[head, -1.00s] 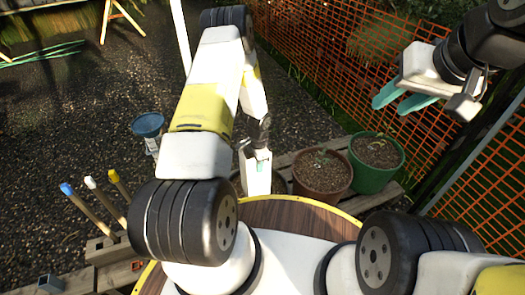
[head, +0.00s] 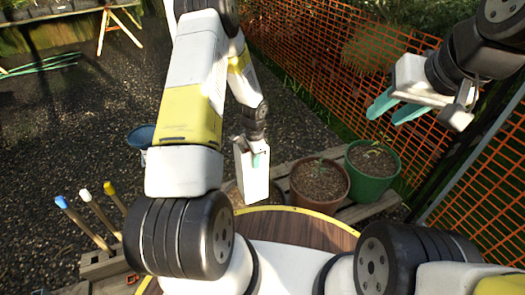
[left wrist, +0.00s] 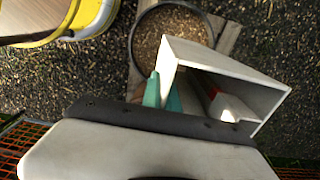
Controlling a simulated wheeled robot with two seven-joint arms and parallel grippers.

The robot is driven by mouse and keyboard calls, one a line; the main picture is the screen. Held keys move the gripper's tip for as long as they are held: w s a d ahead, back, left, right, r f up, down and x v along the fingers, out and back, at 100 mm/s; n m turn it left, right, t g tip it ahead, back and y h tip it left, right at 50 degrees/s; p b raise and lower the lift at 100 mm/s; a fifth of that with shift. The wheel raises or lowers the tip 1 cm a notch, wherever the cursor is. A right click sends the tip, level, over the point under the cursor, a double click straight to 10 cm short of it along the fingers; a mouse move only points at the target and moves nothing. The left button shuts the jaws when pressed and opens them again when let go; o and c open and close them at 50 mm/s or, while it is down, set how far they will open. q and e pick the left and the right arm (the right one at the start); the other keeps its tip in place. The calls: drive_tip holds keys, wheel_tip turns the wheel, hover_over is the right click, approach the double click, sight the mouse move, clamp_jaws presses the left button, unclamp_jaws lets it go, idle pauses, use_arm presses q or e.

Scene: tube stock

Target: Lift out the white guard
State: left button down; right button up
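The white guard (head: 250,183) is a square, hollow white tube, hanging slightly tilted from my left gripper in the head view. In the left wrist view the guard (left wrist: 228,64) shows its open end. My left gripper (left wrist: 163,88) has its teal fingers close together at the guard's near wall, shut on it; the lower finger parts are hidden. Something red and a bright patch show inside the tube; I cannot tell what they are. A round pot (left wrist: 134,42) of brown grit lies below and beside the guard. My right gripper (head: 392,108) is open and empty, high at the right.
A brown pot (head: 319,203) and a green pot (head: 372,186) with small plants stand on wooden slats at the right. A blue tub (head: 138,137) stands at the left, near capped stakes (head: 98,216). A yellow-rimmed round table (head: 300,222) is in front. Orange mesh (head: 330,85) stands behind.

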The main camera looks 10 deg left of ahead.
use_arm(q)
wheel_tip(320, 180, up, 32)
idle(2.8)
